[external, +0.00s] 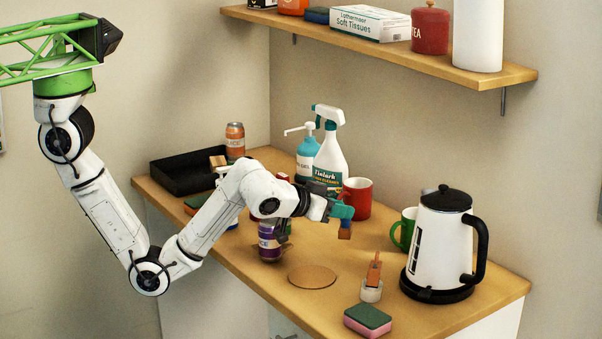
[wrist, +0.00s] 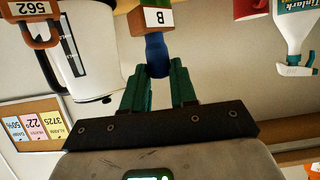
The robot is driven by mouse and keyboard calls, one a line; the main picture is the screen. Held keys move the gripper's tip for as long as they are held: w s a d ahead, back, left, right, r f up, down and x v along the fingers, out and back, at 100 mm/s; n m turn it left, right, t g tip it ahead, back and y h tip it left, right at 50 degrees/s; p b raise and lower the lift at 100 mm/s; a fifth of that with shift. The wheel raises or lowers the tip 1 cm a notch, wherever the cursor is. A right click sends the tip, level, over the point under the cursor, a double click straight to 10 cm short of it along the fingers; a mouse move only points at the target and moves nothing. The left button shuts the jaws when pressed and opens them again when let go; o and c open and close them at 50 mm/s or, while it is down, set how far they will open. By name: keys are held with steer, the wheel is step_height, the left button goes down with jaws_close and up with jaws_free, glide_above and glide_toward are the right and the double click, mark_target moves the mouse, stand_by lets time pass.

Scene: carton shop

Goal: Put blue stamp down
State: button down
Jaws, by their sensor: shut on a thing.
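The blue stamp has a blue handle (wrist: 157,55) and a wooden block marked "B" (wrist: 152,20). My gripper (wrist: 158,72), with teal fingers, is shut on the handle. In the external view my gripper (external: 341,210) holds the stamp (external: 344,232) above the wooden counter (external: 451,313), block downward, near the red mug. The wrist view appears upside down. Whether the block touches anything is not shown there.
A round cork mat (external: 312,277) lies bare at the front.

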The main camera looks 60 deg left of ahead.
steer(key=shift+w+d+f+p, duration=0.15)
steer(key=shift+w+d+f, duration=0.2)
steer(key=shift+w+f, duration=1)
steer(key=shift+w+d+f+p, duration=0.3)
steer(key=shift+w+f, duration=0.45)
steer(key=shift+f, duration=1.15)
steer(key=shift+w+d+f+p, duration=0.1)
steer(key=shift+w+d+f, duration=0.3)
steer(key=shift+w+f, duration=0.95)
steer(key=shift+s+f, duration=0.3)
steer(key=shift+f, duration=0.05)
steer(key=c, duration=0.9)
jaws_free()
steer(key=shift+r, duration=0.2)
steer(key=shift+s, duration=0.4)
steer(key=v, duration=1.1)
steer(key=shift+b, duration=0.45)
